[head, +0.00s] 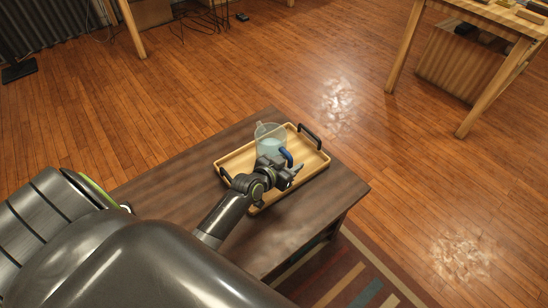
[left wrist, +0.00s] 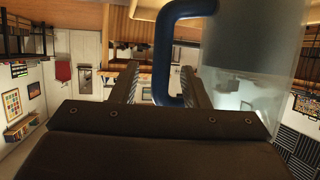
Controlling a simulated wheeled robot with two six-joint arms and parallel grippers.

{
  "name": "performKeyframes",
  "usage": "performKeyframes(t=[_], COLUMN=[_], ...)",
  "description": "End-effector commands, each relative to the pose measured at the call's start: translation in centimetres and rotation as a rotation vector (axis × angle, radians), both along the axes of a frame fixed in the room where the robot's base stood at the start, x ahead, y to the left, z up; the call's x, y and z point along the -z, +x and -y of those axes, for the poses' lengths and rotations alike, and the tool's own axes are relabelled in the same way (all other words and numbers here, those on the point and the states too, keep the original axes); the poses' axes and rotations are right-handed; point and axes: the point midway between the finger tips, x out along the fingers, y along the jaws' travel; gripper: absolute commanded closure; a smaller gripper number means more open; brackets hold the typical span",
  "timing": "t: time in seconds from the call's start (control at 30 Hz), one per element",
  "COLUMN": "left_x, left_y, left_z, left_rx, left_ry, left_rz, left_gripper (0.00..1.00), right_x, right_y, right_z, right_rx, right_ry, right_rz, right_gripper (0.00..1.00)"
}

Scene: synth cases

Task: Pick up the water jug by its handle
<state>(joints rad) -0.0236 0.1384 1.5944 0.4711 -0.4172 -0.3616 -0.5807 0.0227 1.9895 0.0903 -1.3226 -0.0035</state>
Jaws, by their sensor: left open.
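The water jug (head: 268,137) is clear, with a blue handle (head: 287,156). It stands upright on a light wooden tray (head: 238,160). My left gripper (head: 291,174) is open at the handle side of the jug. In the left wrist view the blue handle (left wrist: 162,58) shows between the two spread fingers of the left gripper (left wrist: 160,78), with a gap on each side. The clear jug body (left wrist: 252,45) is to the right there. My right gripper is not in view.
The tray has dark handles, one (head: 309,134) at its far right end, and rests on a dark wooden table (head: 345,188). A striped rug (head: 350,275) lies below the table. Another wooden table (head: 500,20) stands at upper right. Wooden floor between them is clear.

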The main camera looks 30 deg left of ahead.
Motion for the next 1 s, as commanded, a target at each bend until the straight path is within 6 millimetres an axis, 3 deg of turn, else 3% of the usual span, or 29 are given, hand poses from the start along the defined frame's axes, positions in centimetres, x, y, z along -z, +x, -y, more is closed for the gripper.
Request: performKeyframes(t=[0.2, 0.43, 0.77, 1.0], left_x=[0.9, 0.9, 0.9, 0.9], left_y=[1.9, 2.0, 2.0, 2.0], left_z=[0.3, 0.3, 0.3, 0.3], left_rx=[0.000, 0.000, 0.000, 0.000], left_ry=[0.000, 0.000, 0.000, 0.000], left_rz=[0.000, 0.000, 0.000, 0.000], left_gripper=[0.59, 0.59, 1.00, 1.00], right_x=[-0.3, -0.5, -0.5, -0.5], right_y=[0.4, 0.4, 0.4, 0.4], right_z=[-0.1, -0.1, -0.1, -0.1], right_rx=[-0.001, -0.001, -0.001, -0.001], right_ry=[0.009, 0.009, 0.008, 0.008], right_rz=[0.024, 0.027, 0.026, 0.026], right_gripper=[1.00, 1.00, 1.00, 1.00])
